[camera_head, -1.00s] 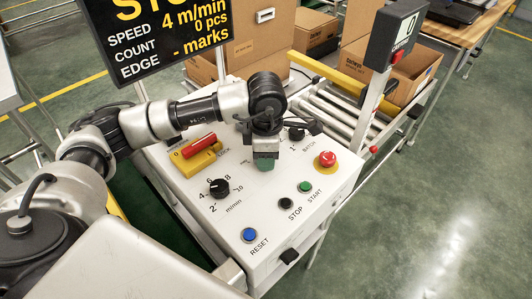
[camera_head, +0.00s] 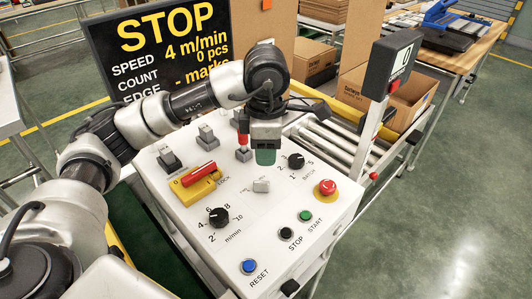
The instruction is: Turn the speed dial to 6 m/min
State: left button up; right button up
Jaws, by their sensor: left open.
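The speed dial (camera_head: 218,217) is a black knob on the white control panel, with 2, 4, 6, 8, 10 and m/min printed around it. The display (camera_head: 165,42) reads STOP, speed 4 m/min, count 0 pcs. My left gripper (camera_head: 265,158) points down over the panel, up and to the right of the speed dial, apart from it. It is open, with greenish fingertips and nothing seen between them. It hides a little of the panel behind it. My right gripper is not in view.
Near the dial are a red-handled yellow lock (camera_head: 197,174), a small white switch (camera_head: 261,186) and the batch dial (camera_head: 296,161). A red emergency button (camera_head: 327,188), a green start button (camera_head: 305,216), a black stop button (camera_head: 286,234) and a blue reset button (camera_head: 249,266) are also there.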

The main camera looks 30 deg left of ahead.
aim_at(218, 217)
jog(key=k+l, duration=0.3)
jog(key=k, duration=0.15)
jog(key=k+l, duration=0.65)
jog(key=k, duration=0.25)
